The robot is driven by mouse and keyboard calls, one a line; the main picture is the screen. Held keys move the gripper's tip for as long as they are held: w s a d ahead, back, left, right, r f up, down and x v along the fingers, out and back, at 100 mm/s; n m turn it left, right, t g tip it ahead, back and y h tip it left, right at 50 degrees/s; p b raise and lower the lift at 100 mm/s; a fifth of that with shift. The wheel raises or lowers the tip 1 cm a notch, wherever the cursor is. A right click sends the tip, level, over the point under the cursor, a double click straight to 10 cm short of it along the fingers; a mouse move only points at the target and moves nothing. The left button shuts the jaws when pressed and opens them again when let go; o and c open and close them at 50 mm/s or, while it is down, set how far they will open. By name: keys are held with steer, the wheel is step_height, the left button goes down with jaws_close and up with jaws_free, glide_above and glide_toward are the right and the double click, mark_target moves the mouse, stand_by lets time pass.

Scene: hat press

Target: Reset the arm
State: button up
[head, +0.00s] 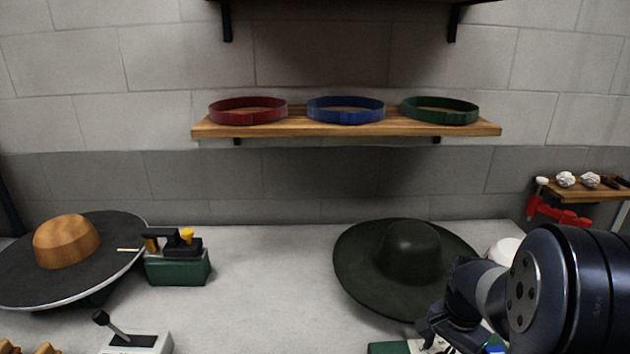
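My arm comes in from the lower right of the head view, bent, with its large dark joint close to the camera. My gripper (440,338) is at its lower end, near the bottom edge, just in front of the near brim of a dark green felt hat (362,262). The gripper is partly cut off and overlaps its own wrist, so I cannot tell whether its fingers are open or shut, or whether it holds anything. The hat lies crown up on the light worktop; my arm hides part of its right brim.
A hat press with a wooden block (66,240) and round dark plate (105,245) stands at left, beside a green-based device (178,265). A lever box (137,343) is in front. A wall shelf (345,127) holds red, blue and green bands. The worktop's middle is clear.

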steer(key=n, duration=0.8)
steer(key=shift+b, duration=0.35)
steer(key=shift+n, duration=0.3)
